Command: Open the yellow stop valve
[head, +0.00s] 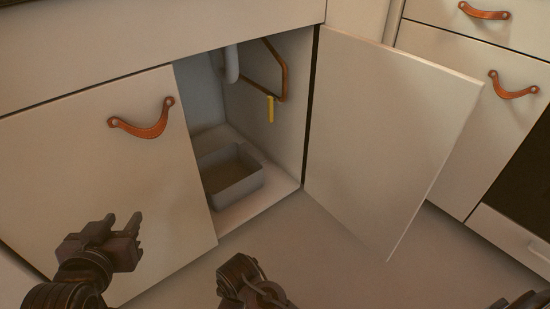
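The yellow stop valve (270,109) is a short yellow lever inside the open cabinet. It hangs straight down, beside the lower end of a copper-coloured pipe (284,78) on the cabinet's right inner wall. My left gripper (124,224) is at the lower left, in front of the closed left door, with its fingers apart and nothing between them. It is well away from the valve. Dark parts of mine (250,283) show at the bottom middle; the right gripper's fingers cannot be made out there.
The cabinet's right door (385,125) stands open, swung out to the right. The left door (150,185) is closed, with a leather pull (145,129). A grey bin (232,184) sits on the cabinet floor below the valve. A white drain pipe (231,65) hangs left of the valve.

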